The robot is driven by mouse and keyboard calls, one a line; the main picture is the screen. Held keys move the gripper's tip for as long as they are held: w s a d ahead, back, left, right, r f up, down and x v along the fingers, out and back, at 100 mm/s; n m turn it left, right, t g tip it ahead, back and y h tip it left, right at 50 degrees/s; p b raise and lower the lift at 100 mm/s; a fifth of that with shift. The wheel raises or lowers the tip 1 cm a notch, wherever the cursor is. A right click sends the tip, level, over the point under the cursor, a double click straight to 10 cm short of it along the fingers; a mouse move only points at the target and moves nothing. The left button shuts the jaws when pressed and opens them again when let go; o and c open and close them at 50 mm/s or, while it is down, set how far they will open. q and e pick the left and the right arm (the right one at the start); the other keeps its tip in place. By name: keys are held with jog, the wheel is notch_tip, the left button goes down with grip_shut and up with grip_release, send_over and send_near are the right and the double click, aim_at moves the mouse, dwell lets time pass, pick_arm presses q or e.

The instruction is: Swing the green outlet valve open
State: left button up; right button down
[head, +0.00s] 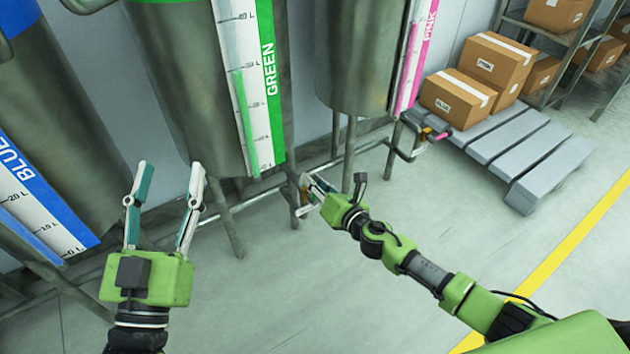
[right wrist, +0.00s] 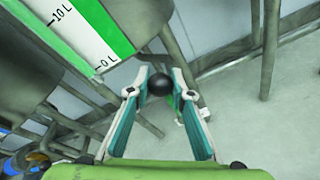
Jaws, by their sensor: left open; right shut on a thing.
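The green drum (head: 185,75) stands at the centre left of the head view, with a green-edged scale (head: 266,95) marked GREEN. Its outlet is low at the right, largely hidden by my right gripper (head: 312,190). In the right wrist view, my right gripper (right wrist: 158,82) is shut on a black ball knob (right wrist: 157,84), with a finger on either side. A small green part (right wrist: 180,101) shows beyond the knob, partly behind the right finger. My left gripper (head: 171,168) is open and empty in front of the green drum.
The blue drum (head: 45,120) stands at the left and the pink drum (head: 358,55) at the right of the green one. Metal legs (head: 350,155) and pipes run near my right gripper. A grey pallet with boxes (head: 456,97) is at the right. The front floor is clear.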

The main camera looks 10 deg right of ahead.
jog(key=shift+s+a+f, duration=0.15)
jog(key=shift+s+a, duration=0.05)
jog(key=shift+a, duration=0.15)
jog(key=c, duration=1.8)
grip_release()
jog(key=shift+w+d, duration=0.1)
jog(key=shift+d, duration=0.05)
jog(key=shift+s+d, duration=0.25)
jog(key=shift+s, duration=0.2)
jog(key=v, duration=1.1)
jog(key=shift+a, duration=0.15)
